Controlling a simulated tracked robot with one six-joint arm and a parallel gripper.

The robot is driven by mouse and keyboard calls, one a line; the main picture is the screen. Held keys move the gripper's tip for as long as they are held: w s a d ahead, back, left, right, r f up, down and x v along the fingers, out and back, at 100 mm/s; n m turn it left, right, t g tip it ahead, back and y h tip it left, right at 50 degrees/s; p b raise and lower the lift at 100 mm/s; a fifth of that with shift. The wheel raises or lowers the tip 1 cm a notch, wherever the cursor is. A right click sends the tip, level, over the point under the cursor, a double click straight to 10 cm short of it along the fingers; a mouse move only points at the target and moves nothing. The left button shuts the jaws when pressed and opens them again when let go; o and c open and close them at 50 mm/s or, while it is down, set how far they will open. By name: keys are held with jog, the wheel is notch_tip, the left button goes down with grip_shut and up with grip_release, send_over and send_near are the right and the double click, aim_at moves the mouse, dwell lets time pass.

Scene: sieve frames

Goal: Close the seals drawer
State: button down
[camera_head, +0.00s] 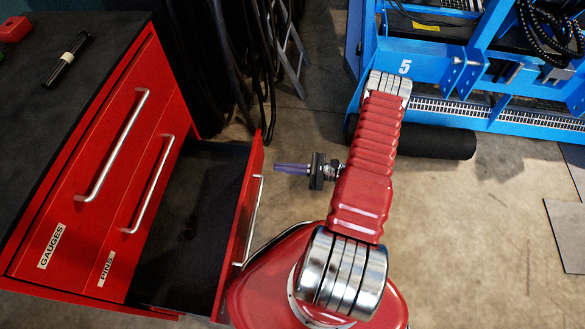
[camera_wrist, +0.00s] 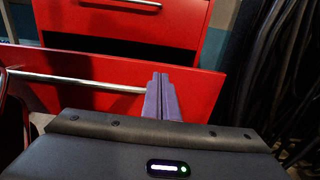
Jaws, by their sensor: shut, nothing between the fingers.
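The open drawer (camera_head: 243,222) is the one below the drawer labelled PINS; no label on it is readable, so its name cannot be confirmed. It is pulled far out, with a dark, mostly empty interior and a silver bar handle (camera_head: 252,225) on its red front. In the wrist view the red front (camera_wrist: 205,92) stands across the picture, its handle (camera_wrist: 85,82) running left from the fingers. My gripper (camera_head: 277,168) has purple fingers, shut and empty, pointing at the front near its far end. The fingertips (camera_wrist: 160,77) overlap the front; contact cannot be told.
The red cabinet's GAUGES drawer (camera_head: 100,150) and PINS drawer (camera_head: 140,200) are shut. A black marker-like tube (camera_head: 66,62) lies on its dark top. Cables hang behind. A blue frame (camera_head: 430,70) with a black roller (camera_head: 440,141) stands at the back right.

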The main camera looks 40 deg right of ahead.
aim_at(253, 164)
jog(key=x, duration=0.7)
jog(key=shift+w+a, duration=0.15)
jog(key=shift+w, duration=0.05)
jog(key=shift+w, duration=0.1)
